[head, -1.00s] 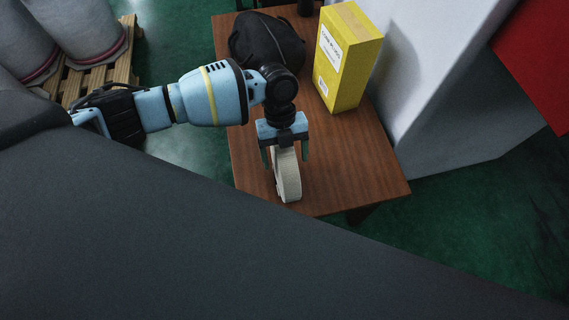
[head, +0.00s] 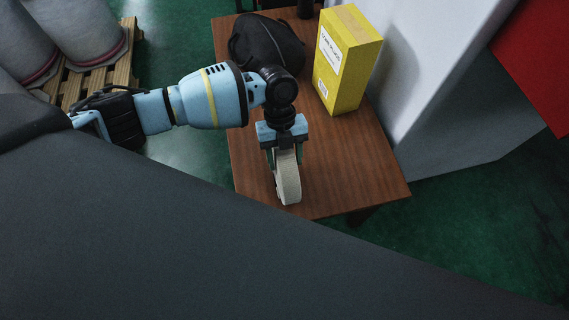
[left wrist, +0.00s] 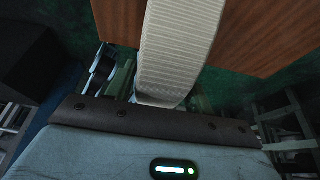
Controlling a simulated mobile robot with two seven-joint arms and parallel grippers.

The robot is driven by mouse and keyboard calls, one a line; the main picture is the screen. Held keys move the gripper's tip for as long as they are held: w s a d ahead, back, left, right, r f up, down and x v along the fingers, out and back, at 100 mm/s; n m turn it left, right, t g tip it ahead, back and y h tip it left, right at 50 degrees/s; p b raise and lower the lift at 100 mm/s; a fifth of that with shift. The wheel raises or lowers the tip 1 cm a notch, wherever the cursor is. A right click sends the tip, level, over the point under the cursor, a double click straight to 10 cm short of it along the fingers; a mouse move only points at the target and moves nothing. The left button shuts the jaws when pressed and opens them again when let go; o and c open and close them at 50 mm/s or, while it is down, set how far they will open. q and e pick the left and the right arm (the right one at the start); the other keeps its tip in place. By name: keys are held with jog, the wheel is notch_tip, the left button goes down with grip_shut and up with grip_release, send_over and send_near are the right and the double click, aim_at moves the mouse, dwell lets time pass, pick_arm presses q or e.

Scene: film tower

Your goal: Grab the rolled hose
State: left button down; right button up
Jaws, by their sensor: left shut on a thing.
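The rolled hose (head: 289,180) is a pale, off-white coil standing on edge near the front of the brown table. My left gripper (head: 287,164) reaches down from above and is shut on the hose, with a finger on each side of it. In the left wrist view the ribbed pale band of the hose (left wrist: 178,45) fills the middle between the fingers. The lower part of the hose looks to be at the tabletop; I cannot tell whether it touches. My right gripper is not in view.
The wooden table (head: 350,172) also holds a yellow box (head: 347,62) and a black bag (head: 266,40) towards the back. A large pale grey block (head: 440,70) stands right of the table. A pallet with grey sacks (head: 92,82) is at the far left.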

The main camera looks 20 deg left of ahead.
aim_at(287, 156)
pick_arm(q)
jog(key=shift+w+r, duration=0.1)
jog(key=shift+r, duration=0.15)
jog(key=shift+d+r, duration=0.1)
jog(key=shift+r, duration=1.65)
jog(key=s+d+r+b, duration=0.1)
jog(key=s+d, duration=0.2)
jog(key=d, duration=1.2)
jog(key=shift+s+d+r, duration=0.15)
jog(key=shift+d, duration=0.15)
